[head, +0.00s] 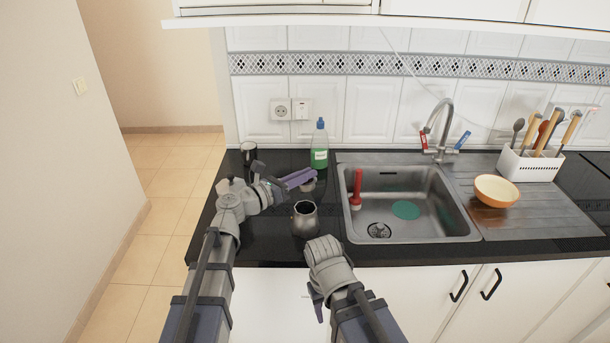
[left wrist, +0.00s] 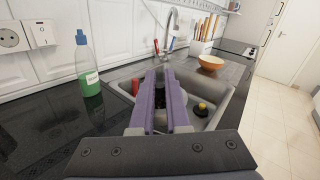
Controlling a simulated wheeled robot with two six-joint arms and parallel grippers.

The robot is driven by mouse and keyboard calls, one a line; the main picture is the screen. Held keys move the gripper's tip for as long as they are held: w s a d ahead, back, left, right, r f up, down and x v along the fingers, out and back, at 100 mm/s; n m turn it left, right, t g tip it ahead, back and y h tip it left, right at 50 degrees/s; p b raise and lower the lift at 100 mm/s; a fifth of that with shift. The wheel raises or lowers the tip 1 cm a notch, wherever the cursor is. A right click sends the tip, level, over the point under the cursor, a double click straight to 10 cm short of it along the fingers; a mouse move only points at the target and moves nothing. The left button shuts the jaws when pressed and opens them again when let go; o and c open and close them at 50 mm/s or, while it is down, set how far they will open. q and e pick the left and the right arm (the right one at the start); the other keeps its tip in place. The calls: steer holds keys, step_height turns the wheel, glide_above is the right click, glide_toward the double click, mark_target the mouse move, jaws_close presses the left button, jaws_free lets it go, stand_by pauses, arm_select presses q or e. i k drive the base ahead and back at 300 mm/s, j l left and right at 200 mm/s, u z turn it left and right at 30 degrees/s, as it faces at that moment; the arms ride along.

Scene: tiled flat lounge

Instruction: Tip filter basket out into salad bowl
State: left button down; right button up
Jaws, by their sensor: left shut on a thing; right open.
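My left gripper (head: 302,178) has its purple fingers shut on the filter basket (head: 308,185), a small grey piece mostly hidden under the fingertips and held over the counter left of the sink. In the left wrist view, a dark bit of the filter basket (left wrist: 158,92) shows between the fingers (left wrist: 160,100). The salad bowl (head: 497,193), orange outside and pale inside, stands upright on the drainboard right of the sink; it also shows in the left wrist view (left wrist: 210,64). I cannot see what is in the basket.
A metal pot (head: 305,222) stands on the dark counter near my left gripper. A green soap bottle (head: 319,150) and a dark mug (head: 249,152) stand behind. The sink (head: 410,225) with a red brush (head: 356,190) lies before the bowl. A white utensil holder (head: 530,166) stands behind the bowl.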

mark_target(494, 192)
steer(key=z, duration=1.3)
steer(key=i+l+u, duration=0.1)
steer(key=i+l, duration=1.15)
steer(key=l, duration=0.15)
steer(key=j+u, duration=0.05)
